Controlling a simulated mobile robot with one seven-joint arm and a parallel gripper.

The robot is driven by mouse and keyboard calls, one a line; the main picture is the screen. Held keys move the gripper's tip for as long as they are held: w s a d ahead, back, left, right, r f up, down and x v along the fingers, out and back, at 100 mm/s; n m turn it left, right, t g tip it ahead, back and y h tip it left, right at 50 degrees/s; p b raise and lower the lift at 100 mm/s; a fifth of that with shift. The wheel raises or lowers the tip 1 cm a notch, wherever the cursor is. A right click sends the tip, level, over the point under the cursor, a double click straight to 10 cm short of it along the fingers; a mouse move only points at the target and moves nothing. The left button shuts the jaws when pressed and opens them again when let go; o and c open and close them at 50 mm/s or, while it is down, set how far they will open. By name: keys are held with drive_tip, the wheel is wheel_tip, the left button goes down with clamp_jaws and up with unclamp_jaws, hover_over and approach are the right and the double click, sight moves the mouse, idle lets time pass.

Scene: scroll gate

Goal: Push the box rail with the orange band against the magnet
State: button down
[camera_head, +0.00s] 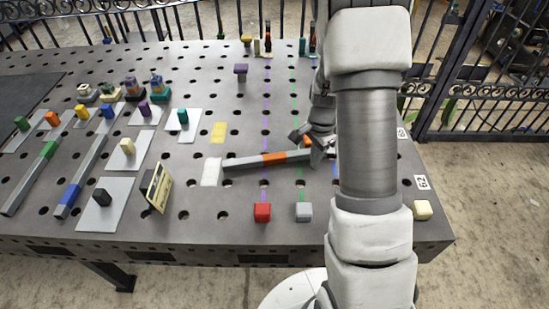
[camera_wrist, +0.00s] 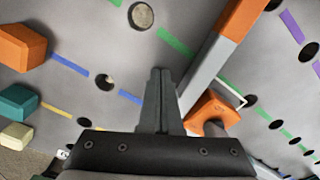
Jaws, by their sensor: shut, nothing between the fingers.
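The box rail (camera_head: 242,162), long and grey with an orange band (camera_head: 273,158) around its middle, lies nearly crosswise on the table in the head view. Its grey end and band also show in the wrist view (camera_wrist: 206,66). My gripper (camera_head: 318,157) is by the rail's right end, its fingers (camera_wrist: 158,73) shut and empty. They are close beside the rail; I cannot tell if they touch it. An orange arch-shaped piece (camera_wrist: 214,112), perhaps the magnet, stands on the rail's other side in the wrist view. My arm hides part of this area in the head view.
Red (camera_head: 262,212) and grey (camera_head: 303,211) blocks stand at the near edge. A tan card (camera_head: 158,187) stands left of the rail. Two more rails (camera_head: 82,177) and several blocks on pale plates fill the left side.

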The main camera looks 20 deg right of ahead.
drive_tip(key=shift+w+r, duration=0.1)
idle(0.6)
drive_tip(key=shift+w+d, duration=0.15)
drive_tip(key=shift+w, duration=0.4)
drive_tip(key=shift+w+d, duration=0.15)
drive_tip(key=shift+w, duration=0.35)
drive_tip(key=shift+s, duration=0.1)
drive_tip(key=shift+s+a, duration=0.2)
drive_tip(key=shift+s, duration=0.35)
drive_tip(key=shift+s+a, duration=0.15)
drive_tip(key=shift+s, duration=0.4)
wheel_tip(320, 180, up, 8)
drive_tip(key=p, duration=0.6)
